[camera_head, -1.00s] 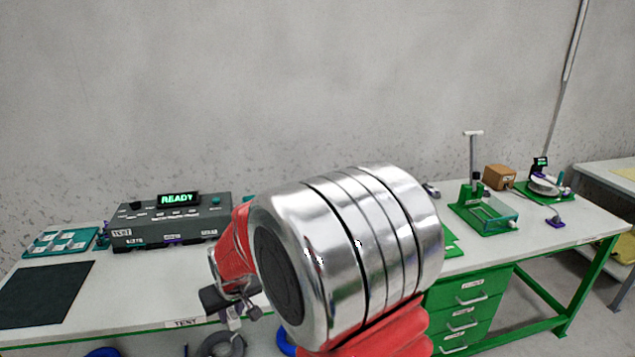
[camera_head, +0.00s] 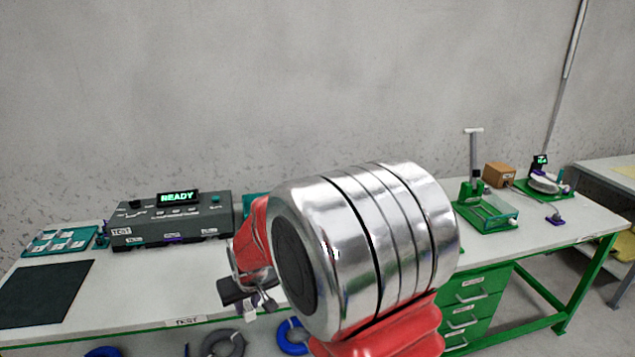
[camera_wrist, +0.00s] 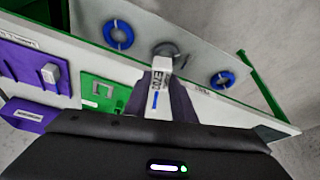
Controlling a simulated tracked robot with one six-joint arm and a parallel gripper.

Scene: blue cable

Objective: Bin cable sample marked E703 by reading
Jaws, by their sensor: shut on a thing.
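My gripper (camera_head: 250,293) hangs over the bench front in the head view, partly hidden behind my arm. In the wrist view its dark fingers (camera_wrist: 162,100) are shut on a white labelled piece (camera_wrist: 160,84). The piece has dark characters and a blue mark; only "EN" or similar shows, and I cannot read the full code.
A dark mat (camera_head: 45,293) lies at the left bench end. Blue coils (camera_head: 292,337) and a grey coil (camera_head: 222,344) lie below the bench top. A green stand (camera_head: 486,212), brown box (camera_head: 500,175) and scale-like device (camera_head: 545,184) stand at right. My arm hides the middle.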

